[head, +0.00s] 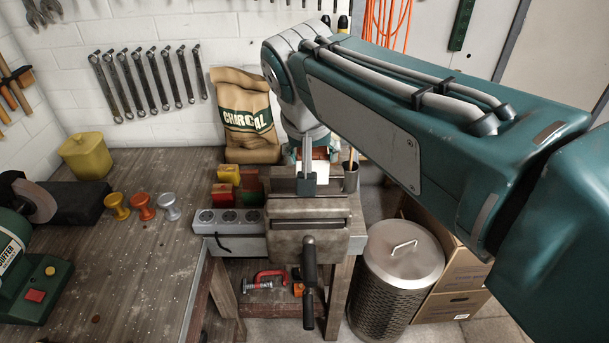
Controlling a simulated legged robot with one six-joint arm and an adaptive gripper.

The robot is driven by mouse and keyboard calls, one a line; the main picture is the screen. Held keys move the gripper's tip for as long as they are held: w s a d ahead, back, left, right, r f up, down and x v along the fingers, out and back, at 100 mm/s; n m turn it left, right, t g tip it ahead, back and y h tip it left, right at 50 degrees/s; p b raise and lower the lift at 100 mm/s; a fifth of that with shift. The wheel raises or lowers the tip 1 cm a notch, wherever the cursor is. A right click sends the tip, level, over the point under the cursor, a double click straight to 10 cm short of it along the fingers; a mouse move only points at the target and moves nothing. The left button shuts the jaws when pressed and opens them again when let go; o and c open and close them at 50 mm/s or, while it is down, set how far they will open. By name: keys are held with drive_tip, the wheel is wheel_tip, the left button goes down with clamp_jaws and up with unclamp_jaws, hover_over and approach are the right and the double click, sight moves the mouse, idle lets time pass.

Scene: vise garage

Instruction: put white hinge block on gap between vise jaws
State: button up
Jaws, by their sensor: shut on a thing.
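The vise (285,233) is a worn grey metal body at the front edge of the workbench, with a dark handle hanging down in front. My gripper (307,182) points down over the back part of the vise, its grey fingers close together. A small white patch, which looks like the white hinge block (319,154), shows just behind and right of the fingers. My gripper is shut on it. Most of the block is hidden by the fingers, and the gap between the jaws is largely covered too. I cannot tell whether the block touches the vise.
Red, yellow and green blocks (251,185) stand left of the vise, behind a grey power strip (230,221). A charcoal bag (244,115) stands behind. A dark cup (350,180) is close on the right. A metal bin (403,265) stands on the floor at right.

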drive_tip(key=w+f, duration=0.1)
drive_tip(key=f, duration=0.1)
drive_tip(key=w+f, duration=0.2)
drive_tip(key=shift+w+f, duration=0.2)
drive_tip(key=shift+f, duration=0.05)
drive_tip(key=f, duration=0.3)
drive_tip(key=shift+w+a+f, duration=0.15)
drive_tip(key=shift+w+a, duration=0.15)
drive_tip(key=shift+w, duration=0.1)
drive_tip(key=shift+f, duration=0.35)
drive_tip(key=shift+f, duration=0.1)
drive_tip(key=o, duration=1.2)
drive_tip(key=shift+c, duration=0.2)
